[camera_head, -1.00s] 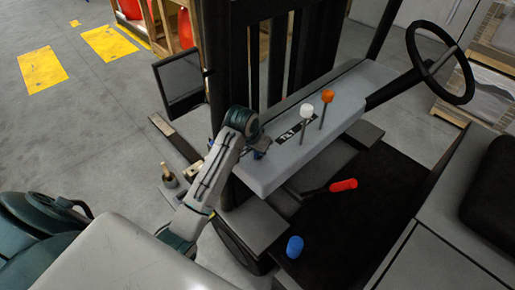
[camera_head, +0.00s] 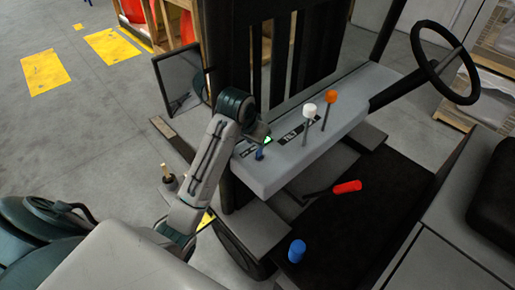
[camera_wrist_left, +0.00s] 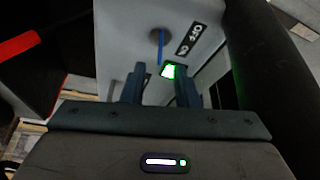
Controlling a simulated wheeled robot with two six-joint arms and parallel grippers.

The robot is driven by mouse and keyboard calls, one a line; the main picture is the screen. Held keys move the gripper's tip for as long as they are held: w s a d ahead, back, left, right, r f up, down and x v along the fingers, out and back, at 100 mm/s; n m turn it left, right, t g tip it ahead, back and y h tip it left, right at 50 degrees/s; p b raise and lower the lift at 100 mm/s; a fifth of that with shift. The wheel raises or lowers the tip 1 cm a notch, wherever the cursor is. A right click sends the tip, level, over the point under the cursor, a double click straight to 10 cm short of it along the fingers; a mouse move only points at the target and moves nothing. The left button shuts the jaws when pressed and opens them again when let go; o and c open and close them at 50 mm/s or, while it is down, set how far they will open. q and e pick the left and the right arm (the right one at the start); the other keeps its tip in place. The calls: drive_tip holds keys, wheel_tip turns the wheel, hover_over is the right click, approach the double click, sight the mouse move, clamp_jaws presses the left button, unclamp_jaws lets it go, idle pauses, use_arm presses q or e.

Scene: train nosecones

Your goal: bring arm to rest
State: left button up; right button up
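My left arm (camera_head: 205,175) reaches from the lower left to the near end of the grey dashboard (camera_head: 305,150) of a forklift. My left gripper (camera_wrist_left: 159,68) is open and empty, its two dark blue fingers apart in the wrist view. A small lit green light (camera_wrist_left: 168,71) shows between the fingertips and also in the head view (camera_head: 267,139). A thin blue key or switch (camera_wrist_left: 161,47) stands in a dark round socket just beyond the fingers, apart from them. In the head view a blue piece (camera_head: 259,154) shows beside the gripper. My right gripper is not in view.
A white-knobbed lever (camera_head: 309,111) and an orange-knobbed lever (camera_head: 331,97) rise from the dashboard. A framed panel (camera_head: 181,80) stands behind the arm.

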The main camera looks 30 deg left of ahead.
use_arm(q)
drive_tip(key=shift+s+r, duration=0.15)
drive_tip(key=shift+r, duration=0.3)
